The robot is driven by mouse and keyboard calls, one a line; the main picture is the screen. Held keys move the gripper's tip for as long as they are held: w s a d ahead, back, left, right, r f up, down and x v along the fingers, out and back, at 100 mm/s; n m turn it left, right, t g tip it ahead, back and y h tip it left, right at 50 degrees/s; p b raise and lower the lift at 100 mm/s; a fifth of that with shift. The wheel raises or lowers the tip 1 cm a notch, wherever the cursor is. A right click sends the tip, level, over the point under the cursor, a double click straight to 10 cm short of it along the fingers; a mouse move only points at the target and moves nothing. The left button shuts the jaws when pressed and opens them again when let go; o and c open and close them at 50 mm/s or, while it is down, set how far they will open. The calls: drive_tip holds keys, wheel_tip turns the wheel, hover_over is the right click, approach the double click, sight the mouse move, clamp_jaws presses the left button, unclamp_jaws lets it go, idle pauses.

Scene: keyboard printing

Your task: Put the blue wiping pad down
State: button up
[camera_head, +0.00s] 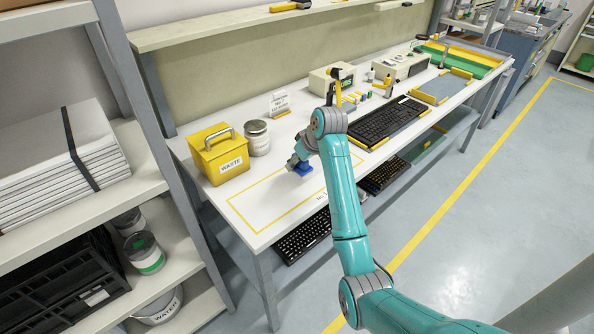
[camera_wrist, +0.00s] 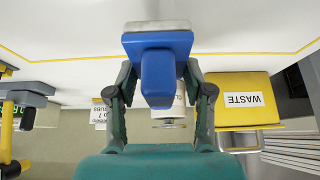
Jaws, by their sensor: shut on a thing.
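The blue wiping pad (camera_head: 303,169) is in my gripper (camera_head: 297,164), over the yellow-outlined area of the white bench (camera_head: 245,209). In the wrist view the pad (camera_wrist: 157,45) has a blue body and grip with a thin grey layer on its far face. The two fingers of my gripper (camera_wrist: 158,76) close on the blue grip from both sides. The grey face points at the white bench top. I cannot tell whether it touches the surface.
A yellow waste box (camera_head: 219,156) and a metal can (camera_head: 257,138) stand left of my gripper. A small sign (camera_head: 279,103) is behind it. A black keyboard (camera_head: 388,122) lies to the right. More keyboards (camera_head: 303,237) sit on the lower shelf. The outlined area's front left is bare.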

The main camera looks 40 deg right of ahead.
sight(298, 169)
drive_tip(key=shift+d+f, duration=0.1)
drive_tip(key=shift+f, duration=1.7)
drive_tip(key=shift+f, duration=0.15)
drive_tip(key=o, duration=1.4)
drive_tip(key=shift+r, duration=0.25)
drive_tip(key=v, duration=1.2)
drive_tip(key=shift+s+f, duration=0.1)
